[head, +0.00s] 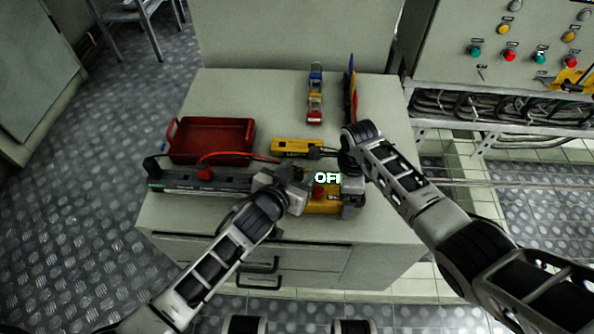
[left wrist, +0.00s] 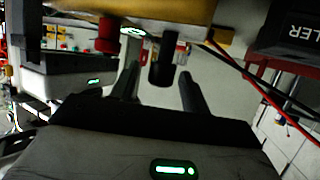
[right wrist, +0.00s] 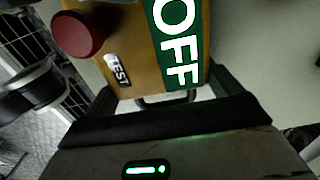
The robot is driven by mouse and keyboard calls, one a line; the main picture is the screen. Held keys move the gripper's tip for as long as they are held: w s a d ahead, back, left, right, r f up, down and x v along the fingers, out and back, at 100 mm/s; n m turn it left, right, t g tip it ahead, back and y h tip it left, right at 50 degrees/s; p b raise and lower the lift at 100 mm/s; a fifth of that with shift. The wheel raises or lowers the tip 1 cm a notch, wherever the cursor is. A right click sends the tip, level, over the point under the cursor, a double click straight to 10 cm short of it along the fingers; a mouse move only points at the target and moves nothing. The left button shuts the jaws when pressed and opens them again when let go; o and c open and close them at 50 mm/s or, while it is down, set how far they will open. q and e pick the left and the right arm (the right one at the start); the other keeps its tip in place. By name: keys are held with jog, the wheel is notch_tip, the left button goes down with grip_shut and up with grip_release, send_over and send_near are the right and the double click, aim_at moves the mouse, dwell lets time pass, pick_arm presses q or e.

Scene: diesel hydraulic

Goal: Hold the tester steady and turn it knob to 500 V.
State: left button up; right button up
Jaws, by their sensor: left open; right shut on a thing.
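The yellow tester (head: 322,206) lies near the bench's front edge, with a green OFF display (head: 328,178) and a red button (head: 318,192). My right gripper (head: 350,190) is shut on the tester from the right. The right wrist view shows the tester body (right wrist: 135,40), its OFF display (right wrist: 178,45), its TEST label (right wrist: 118,70) and its red button (right wrist: 80,32) close up. My left gripper (head: 288,188) is open at the tester's left side. In the left wrist view a black knob (left wrist: 161,68) hangs between its spread fingers; contact cannot be told.
The bench top (head: 240,95) holds a red tray (head: 177,153), a yellow instrument (head: 290,146) with a red lead, and a long dark device (head: 215,184) left of my left gripper. A coloured stack (head: 315,95) stands behind. A control panel (head: 515,45) is at right.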

pick_arm(q)
jog(key=c, duration=1)
jog(key=shift+w+m+g+h, duration=0.15)
jog(key=shift+m+g+h, duration=0.15)
jog(key=shift+m+h, duration=0.55)
jog(key=shift+d+r+m+g+h, duration=0.1)
jog(key=shift+m+g+h, duration=0.7)
jog(key=shift+m+h, duration=0.25)
jog(key=shift+m+g+h, duration=0.4)
jog(key=o, duration=1)
